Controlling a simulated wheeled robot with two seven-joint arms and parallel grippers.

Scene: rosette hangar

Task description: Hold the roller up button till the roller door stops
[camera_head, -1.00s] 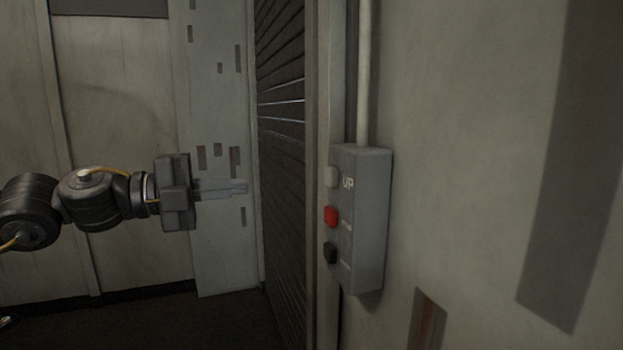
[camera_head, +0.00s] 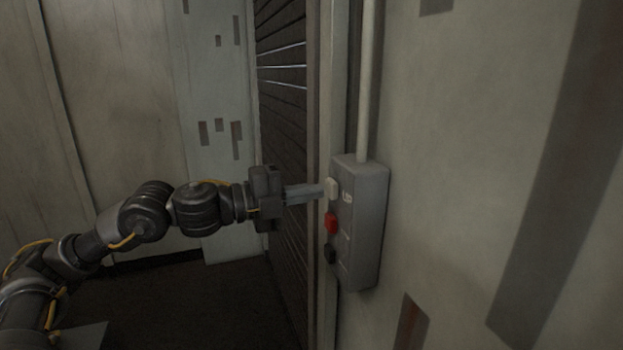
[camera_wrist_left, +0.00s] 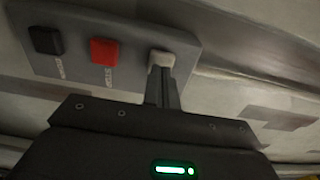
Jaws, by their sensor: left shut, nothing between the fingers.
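The roller up button (camera_head: 331,188) is the pale top button on a grey control box (camera_head: 365,225) fixed to the wall. My left gripper (camera_head: 322,190) is shut and empty, its fingertips at the up button's face. In the left wrist view the finger tips (camera_wrist_left: 163,72) overlap the lower edge of the pale button (camera_wrist_left: 162,58); I cannot tell whether the button is pressed in. The roller door (camera_head: 282,130), with dark horizontal slats, is seen edge-on to the left of the box. My right gripper is not in view.
A red button (camera_head: 331,222) and a black button (camera_head: 330,249) sit below the up button on the same box. A conduit (camera_head: 369,80) rises from the box top. Dark floor (camera_head: 200,310) lies open below my arm.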

